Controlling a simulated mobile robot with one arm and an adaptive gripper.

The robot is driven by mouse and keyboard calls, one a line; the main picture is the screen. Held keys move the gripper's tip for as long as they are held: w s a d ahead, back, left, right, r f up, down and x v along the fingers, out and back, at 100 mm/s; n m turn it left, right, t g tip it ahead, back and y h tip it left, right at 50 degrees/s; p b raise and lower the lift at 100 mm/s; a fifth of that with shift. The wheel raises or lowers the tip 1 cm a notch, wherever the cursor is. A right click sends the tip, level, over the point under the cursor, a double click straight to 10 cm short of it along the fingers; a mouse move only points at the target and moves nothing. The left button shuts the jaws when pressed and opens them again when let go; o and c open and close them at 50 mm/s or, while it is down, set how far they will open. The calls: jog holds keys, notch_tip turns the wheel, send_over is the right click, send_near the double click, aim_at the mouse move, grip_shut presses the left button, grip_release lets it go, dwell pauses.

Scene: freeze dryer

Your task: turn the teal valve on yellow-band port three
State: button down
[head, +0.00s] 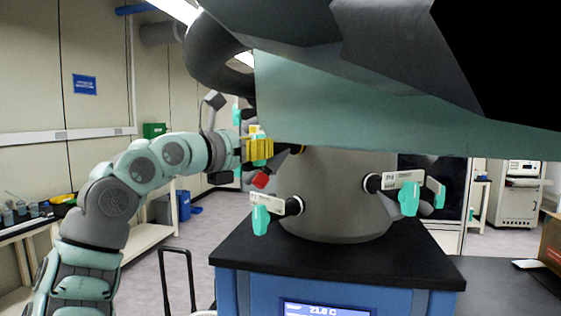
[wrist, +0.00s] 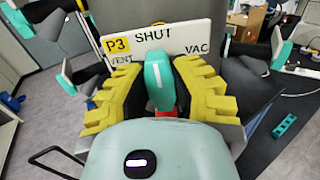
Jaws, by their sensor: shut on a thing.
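The teal valve (wrist: 153,76) of port three is in the middle of the wrist view, in front of a white label plate (wrist: 150,42). The plate has a yellow P3 mark and the words VENT at left, SHUT at top and VAC at right. The white line on the handle points up, roughly toward SHUT. My gripper (wrist: 160,88) has its yellow ribbed fingers closed on both sides of the handle. In the head view my gripper (head: 260,150) is at the left side of the grey drum (head: 340,195) and hides most of this valve.
Other teal valves stand close by: one at the front left (head: 261,220) and one at the right (head: 409,199) of the drum. A red part (head: 262,179) shows just below my gripper. A black top (head: 250,246) lies under the drum.

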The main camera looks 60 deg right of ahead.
jog(key=c, duration=0.9)
grip_release()
jog(key=shift+o, duration=0.2)
jog(key=shift+a, duration=0.1)
jog(key=w+a, duration=0.1)
jog(key=a, duration=1)
jog(key=shift+w+a, duration=0.3)
jog(key=shift+a, duration=0.05)
